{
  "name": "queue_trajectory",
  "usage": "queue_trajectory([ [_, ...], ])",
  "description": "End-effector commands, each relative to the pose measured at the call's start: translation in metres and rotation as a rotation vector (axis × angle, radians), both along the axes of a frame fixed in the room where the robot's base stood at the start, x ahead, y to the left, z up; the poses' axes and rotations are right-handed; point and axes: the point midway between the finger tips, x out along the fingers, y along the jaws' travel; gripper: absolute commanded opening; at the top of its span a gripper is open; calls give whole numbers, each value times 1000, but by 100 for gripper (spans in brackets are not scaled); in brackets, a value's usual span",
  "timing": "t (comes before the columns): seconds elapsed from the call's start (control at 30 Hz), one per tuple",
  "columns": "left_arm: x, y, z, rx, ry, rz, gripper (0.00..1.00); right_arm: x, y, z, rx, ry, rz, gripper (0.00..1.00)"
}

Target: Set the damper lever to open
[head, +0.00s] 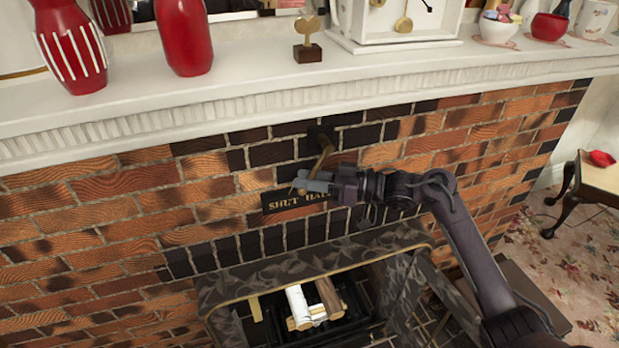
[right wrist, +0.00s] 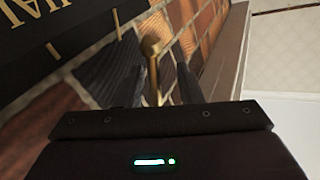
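The damper lever (head: 323,154) is a brass rod hanging from a dark mount (head: 318,134) on the brick above the firebox. It slants down and slightly left. A dark label plate (head: 268,207) below it reads "SHUT HALF"; its right part is hidden by my right gripper. My right gripper (head: 312,184) is at the lever's lower end, in front of the plate. In the right wrist view, the lever's knobbed rod (right wrist: 152,60) shows between its two parted fingers (right wrist: 150,78); I cannot tell whether either finger touches it. My left gripper is not in view.
The white mantel (head: 230,105) juts out above, holding red vases (head: 185,35), a small trophy (head: 307,40), a clock (head: 395,22) and bowls. Below is the firebox with logs (head: 315,305) and a dark patterned surround (head: 300,255). A small table (head: 590,180) stands at right.

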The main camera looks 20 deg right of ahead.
Motion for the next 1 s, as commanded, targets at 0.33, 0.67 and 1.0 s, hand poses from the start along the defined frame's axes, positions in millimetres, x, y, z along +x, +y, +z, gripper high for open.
queue_trajectory([
  [0.33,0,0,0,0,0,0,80,-1,0,0,-1,0,1,1],
  [0.67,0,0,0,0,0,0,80,-1,1,-1,-2,1,5,0],
  [1.0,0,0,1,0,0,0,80,-2,2,-2,-10,1,7,0],
])
